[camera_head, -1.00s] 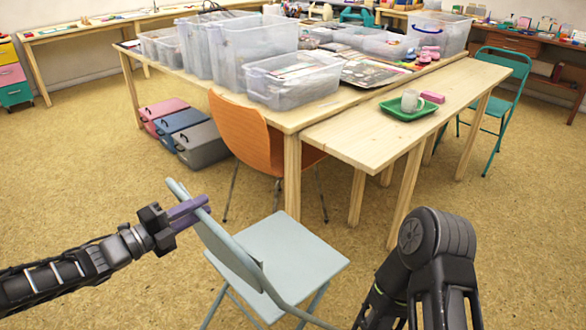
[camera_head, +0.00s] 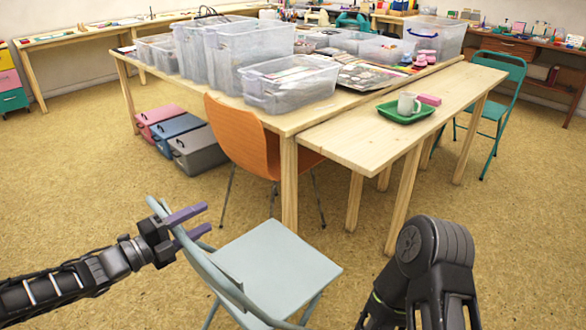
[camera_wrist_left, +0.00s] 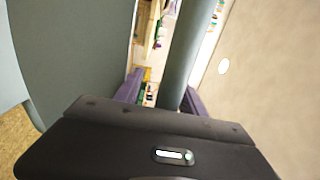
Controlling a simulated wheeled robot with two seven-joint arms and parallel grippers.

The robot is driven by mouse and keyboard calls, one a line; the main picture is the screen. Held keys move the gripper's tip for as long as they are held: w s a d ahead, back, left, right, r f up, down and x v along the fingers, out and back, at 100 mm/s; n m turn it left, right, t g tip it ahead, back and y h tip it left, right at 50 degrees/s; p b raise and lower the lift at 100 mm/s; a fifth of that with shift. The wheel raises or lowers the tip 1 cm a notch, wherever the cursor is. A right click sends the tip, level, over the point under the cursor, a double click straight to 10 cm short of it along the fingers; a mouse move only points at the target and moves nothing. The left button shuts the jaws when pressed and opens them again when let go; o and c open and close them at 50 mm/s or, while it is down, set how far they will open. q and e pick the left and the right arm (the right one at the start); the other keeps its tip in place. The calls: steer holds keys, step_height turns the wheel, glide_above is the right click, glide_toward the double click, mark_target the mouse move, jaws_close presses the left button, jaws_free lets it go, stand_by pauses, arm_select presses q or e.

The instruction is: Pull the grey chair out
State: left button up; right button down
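The grey chair (camera_head: 278,262), a pale blue-grey folding chair, stands in the foreground, apart from the table, its backrest on the left. My left gripper (camera_head: 200,219) is at the top of that backrest, its purple fingers spread apart. In the left wrist view the grey backrest panel (camera_wrist_left: 70,50) fills the left, and a grey frame tube (camera_wrist_left: 184,50) runs between the open fingers, close to the right one. Whether it touches is unclear. My right arm shows at lower right; its gripper is out of view.
An orange chair (camera_head: 240,138) is tucked at the wooden table (camera_head: 290,118), which holds clear bins (camera_head: 288,85). A green chair (camera_head: 497,105) stands at far right. Lidded boxes (camera_head: 197,148) lie under the table. The floor at left is clear.

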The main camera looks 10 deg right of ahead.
arm_select(q)
steer(key=shift+a+r, duration=0.15)
steer(key=shift+a, duration=0.05)
steer(key=v, duration=1.2)
steer(key=shift+p, duration=0.4)
